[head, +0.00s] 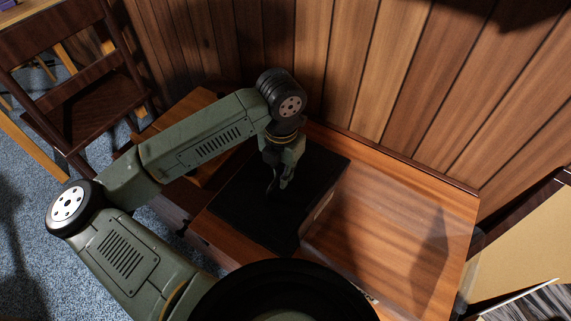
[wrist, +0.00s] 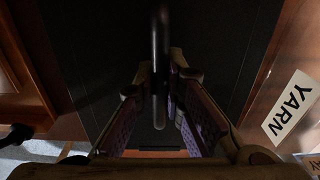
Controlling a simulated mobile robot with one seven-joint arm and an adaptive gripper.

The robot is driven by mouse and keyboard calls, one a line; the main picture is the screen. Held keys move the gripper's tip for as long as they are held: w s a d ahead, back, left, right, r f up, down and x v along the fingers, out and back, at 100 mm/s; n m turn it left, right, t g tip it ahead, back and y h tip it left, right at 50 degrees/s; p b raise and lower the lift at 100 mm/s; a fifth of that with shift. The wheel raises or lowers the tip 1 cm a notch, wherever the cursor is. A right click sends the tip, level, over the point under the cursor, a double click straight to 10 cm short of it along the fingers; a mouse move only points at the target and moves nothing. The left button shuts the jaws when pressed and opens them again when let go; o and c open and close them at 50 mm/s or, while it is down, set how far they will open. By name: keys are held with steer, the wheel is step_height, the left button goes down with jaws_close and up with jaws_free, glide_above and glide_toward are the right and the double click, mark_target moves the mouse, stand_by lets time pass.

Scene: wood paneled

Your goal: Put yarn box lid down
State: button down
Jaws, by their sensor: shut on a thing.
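The yarn box lid is a flat black panel (head: 318,172) on or just above the wooden cabinet top, near its left part. It fills the middle of the wrist view (wrist: 85,60). A dark bar handle (wrist: 160,75) rises from the lid between my fingers. My gripper (head: 278,190) is shut on this handle, and its fingers also show in the wrist view (wrist: 160,115). A white label reading YARN (wrist: 290,105) shows on a wooden surface at the right. A tan strip shows under the lid's right edge. I cannot tell whether the lid touches what is below.
The wooden cabinet top (head: 395,235) is bare to the right of the lid. The wood-paneled wall (head: 370,75) rises close behind. A dark wooden chair (head: 100,100) stands at the left on blue carpet. A tan panel (head: 525,250) is at the far right.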

steer(key=shift+s+r, duration=0.1)
steer(key=shift+s, duration=0.05)
steer(key=c, duration=1.7)
jaws_free()
step_height(320, 180, up, 12)
steer(key=shift+r, duration=0.1)
